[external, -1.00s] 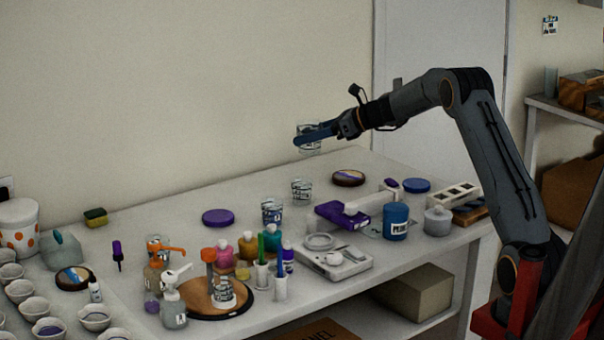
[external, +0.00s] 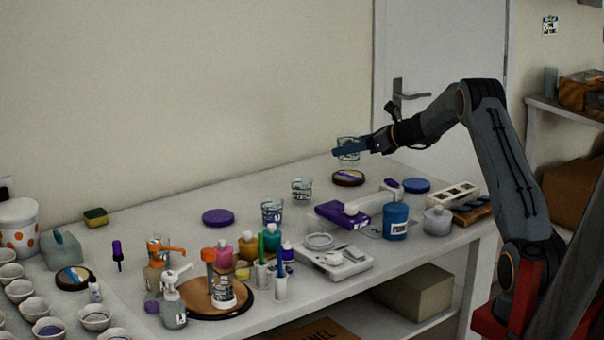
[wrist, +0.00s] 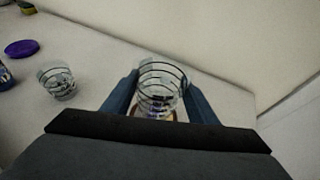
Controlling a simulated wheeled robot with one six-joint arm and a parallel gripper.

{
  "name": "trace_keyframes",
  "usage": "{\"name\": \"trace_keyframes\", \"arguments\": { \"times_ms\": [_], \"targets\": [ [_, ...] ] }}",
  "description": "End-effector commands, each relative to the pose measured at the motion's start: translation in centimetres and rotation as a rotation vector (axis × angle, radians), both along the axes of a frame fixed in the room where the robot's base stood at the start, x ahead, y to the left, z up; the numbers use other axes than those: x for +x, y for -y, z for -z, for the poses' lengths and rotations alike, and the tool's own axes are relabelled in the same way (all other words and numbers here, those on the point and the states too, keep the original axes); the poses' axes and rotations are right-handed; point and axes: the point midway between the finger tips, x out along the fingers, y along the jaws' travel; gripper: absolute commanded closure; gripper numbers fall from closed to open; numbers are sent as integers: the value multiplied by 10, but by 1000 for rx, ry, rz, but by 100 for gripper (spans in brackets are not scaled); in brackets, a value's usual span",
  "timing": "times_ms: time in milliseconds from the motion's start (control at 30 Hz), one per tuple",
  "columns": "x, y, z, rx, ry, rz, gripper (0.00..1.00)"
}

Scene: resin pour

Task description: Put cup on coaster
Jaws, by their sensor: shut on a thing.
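My gripper (external: 350,150) is shut on a clear cup (external: 348,145) with printed dark bands. It holds the cup upright above the table's back right part. In the wrist view the cup (wrist: 160,88) sits between the two blue fingers (wrist: 160,92). A round coaster (external: 349,179) with a dark rim and a patterned top lies on the table just below the cup. In the wrist view the coaster is mostly hidden behind the cup, with a bit of its rim showing. A second round coaster (external: 75,279) lies at the far left of the table.
Two more clear cups (external: 302,191) (external: 272,212) stand left of the coaster. A purple disc (external: 217,217) and a blue disc (external: 416,185) lie flat. A purple box (external: 342,213) and a blue jar (external: 396,221) stand in front. The wall is close behind.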

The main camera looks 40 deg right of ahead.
Motion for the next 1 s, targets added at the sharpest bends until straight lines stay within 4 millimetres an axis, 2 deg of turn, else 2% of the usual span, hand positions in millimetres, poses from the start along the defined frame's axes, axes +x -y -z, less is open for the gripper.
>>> {"name": "trace_keyframes", "arguments": {
  "times_ms": [233, 633, 667, 733, 1000],
  "targets": [
    [0, 0, 32, 1, -3, 0, 69],
    [0, 0, 38, 0, -1, 0, 69],
    [0, 0, 37, 0, -1, 0, 42],
    [0, 0, 36, 0, -1, 0, 30],
    [0, 0, 36, 0, -1, 0, 28]
  ]
}}
